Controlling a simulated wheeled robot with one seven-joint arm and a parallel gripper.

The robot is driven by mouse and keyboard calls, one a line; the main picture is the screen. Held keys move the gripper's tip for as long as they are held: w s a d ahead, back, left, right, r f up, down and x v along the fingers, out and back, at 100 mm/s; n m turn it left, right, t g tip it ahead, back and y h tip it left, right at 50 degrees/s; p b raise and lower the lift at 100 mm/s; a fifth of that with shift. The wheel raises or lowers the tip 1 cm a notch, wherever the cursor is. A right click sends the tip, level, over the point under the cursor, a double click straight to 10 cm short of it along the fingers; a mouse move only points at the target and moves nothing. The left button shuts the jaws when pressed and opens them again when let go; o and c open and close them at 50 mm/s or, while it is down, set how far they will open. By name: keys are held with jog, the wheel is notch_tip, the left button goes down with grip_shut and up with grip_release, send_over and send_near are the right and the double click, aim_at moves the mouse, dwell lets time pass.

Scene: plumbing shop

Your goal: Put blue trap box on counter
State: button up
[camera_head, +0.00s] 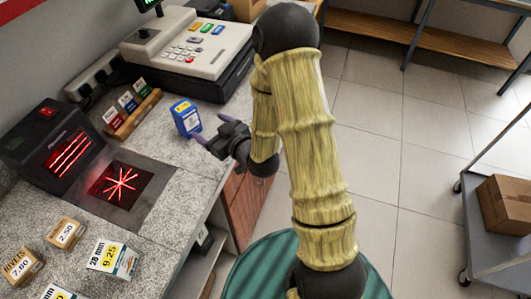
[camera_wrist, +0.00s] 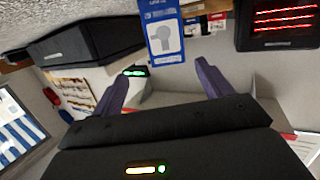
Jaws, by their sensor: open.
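The blue trap box (camera_head: 186,118) stands upright on the speckled grey counter (camera_head: 196,161), near its front edge. It has a blue face with a pale label. My gripper (camera_head: 211,130) is open and empty just to the right of the box. Its purple fingers point toward the box. In the wrist view the box appears beyond the gap between the fingertips (camera_wrist: 158,72), apart from them.
A scanner (camera_head: 48,148) with red lines and its glowing glass plate (camera_head: 120,186) are at left. A cash register (camera_head: 186,52) and a wooden card holder (camera_head: 134,115) stand behind. Several small boxes (camera_head: 110,260) sit at front left. A grey cart (camera_head: 500,228) holds a carton at right.

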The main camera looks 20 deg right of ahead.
jog(key=d+g+h, duration=0.1)
jog(key=s+d+g+h, duration=0.1)
jog(key=d, duration=0.1)
jog(key=d+m+g+h, duration=0.1)
jog(key=h, duration=0.1)
jog(key=shift+s+d+f, duration=0.2)
jog(key=shift+s+d, duration=0.15)
jog(key=s+d+r+m+g+h, duration=0.2)
jog(key=s+d+g, duration=0.1)
jog(key=s, duration=0.5)
jog(key=s+d+r+m+g+h, duration=0.1)
jog(key=s+d+r+m+g, duration=0.1)
jog(key=s, duration=0.6)
jog(key=d+m+g, duration=0.1)
jog(key=d+g, duration=0.1)
jog(key=g, duration=0.1)
jog(key=shift+s+g+h, duration=0.25)
jog(key=shift+g+h, duration=0.05)
jog(key=shift+h, duration=0.1)
jog(key=shift+d, duration=0.1)
